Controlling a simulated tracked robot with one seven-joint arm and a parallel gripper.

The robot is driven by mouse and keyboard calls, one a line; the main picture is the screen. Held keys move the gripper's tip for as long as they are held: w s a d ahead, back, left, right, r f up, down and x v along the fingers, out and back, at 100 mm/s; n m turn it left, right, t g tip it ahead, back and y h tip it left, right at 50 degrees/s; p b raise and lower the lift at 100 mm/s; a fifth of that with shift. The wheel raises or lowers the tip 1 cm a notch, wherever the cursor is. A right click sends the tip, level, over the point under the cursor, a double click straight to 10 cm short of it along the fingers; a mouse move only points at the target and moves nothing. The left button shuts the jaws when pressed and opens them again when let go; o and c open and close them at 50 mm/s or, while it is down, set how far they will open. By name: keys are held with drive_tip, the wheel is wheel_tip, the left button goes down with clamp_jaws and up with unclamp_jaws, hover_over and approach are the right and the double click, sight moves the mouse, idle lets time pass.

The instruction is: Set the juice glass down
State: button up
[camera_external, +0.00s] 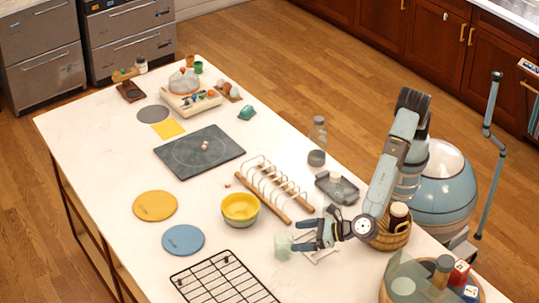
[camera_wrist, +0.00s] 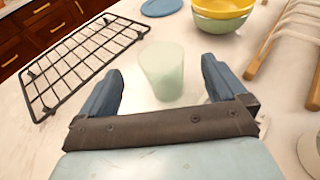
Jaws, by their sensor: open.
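The juice glass (camera_external: 283,246) is pale green and translucent. It stands upright on the white counter near the black wire rack. In the wrist view the glass (camera_wrist: 162,72) is just ahead of my palm, with a finger to either side and visible gaps between. My gripper (camera_external: 296,235) is open and low over the counter beside the glass. In the wrist view my gripper (camera_wrist: 161,69) shows both blue fingers spread apart, not closed on the glass. The lower part of the glass is partly near the palm's edge but its base shows.
The wire rack (camera_external: 222,280) lies beside the glass. A yellow bowl on a green one (camera_external: 241,207), a blue disc (camera_external: 183,240) and a wooden toast rack (camera_external: 270,190) are farther back. A wicker basket (camera_external: 391,235) and round tray (camera_external: 384,292) stand at right.

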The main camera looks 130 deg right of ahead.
sight(275, 240)
drive_tip(key=shift+f+x, duration=0.15)
drive_tip(key=shift+x, duration=1.95)
drive_tip(key=shift+f+x, duration=0.15)
drive_tip(key=shift+x, duration=1.9)
drive_tip(key=shift+s+a, duration=0.1)
drive_tip(key=shift+c, duration=0.2)
drive_tip(key=c, duration=1.2)
